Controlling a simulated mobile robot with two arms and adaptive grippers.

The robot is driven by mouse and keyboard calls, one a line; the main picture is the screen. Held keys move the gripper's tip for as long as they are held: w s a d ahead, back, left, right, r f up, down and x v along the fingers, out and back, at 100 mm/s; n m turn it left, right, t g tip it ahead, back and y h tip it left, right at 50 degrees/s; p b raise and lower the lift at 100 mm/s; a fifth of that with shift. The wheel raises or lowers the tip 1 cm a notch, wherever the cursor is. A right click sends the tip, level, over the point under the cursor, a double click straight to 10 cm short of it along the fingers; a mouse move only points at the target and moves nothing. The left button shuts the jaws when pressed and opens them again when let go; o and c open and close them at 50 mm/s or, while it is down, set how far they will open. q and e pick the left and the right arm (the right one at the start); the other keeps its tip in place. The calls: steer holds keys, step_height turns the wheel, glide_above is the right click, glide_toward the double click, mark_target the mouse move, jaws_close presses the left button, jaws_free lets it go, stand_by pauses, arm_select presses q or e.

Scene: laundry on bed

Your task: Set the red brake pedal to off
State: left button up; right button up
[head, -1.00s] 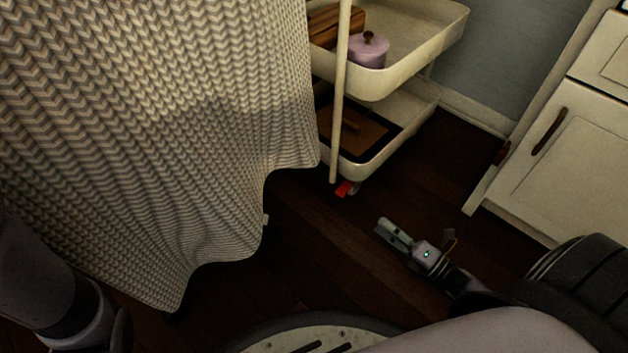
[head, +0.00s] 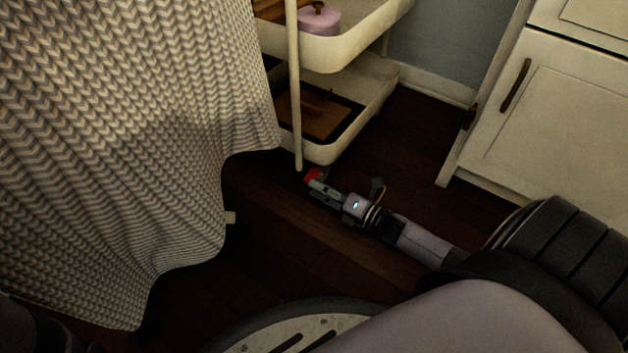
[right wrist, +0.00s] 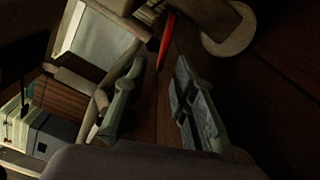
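The red brake pedal (head: 312,175) is low by the floor at the foot of the cream trolley (head: 335,153), just right of its upright post. My right gripper (head: 315,187) is low over the dark floor, its fingertips close to the pedal and partly covering it. In the right wrist view the pedal (right wrist: 166,40) is a thin red strip beyond the gap between the fingers of my right gripper (right wrist: 157,75). The fingers are apart and nothing is between them. I cannot tell whether they touch the pedal. My left gripper is not in view.
A knitted blanket (head: 120,150) hangs down on the left, close to the trolley. A white cabinet (head: 550,125) stands on the right. The trolley holds a lilac pot (head: 320,20) on its upper shelf. Dark floor (head: 290,240) is clear in the middle.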

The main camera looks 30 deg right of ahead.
steer(key=shift+x, duration=1)
jaws_close()
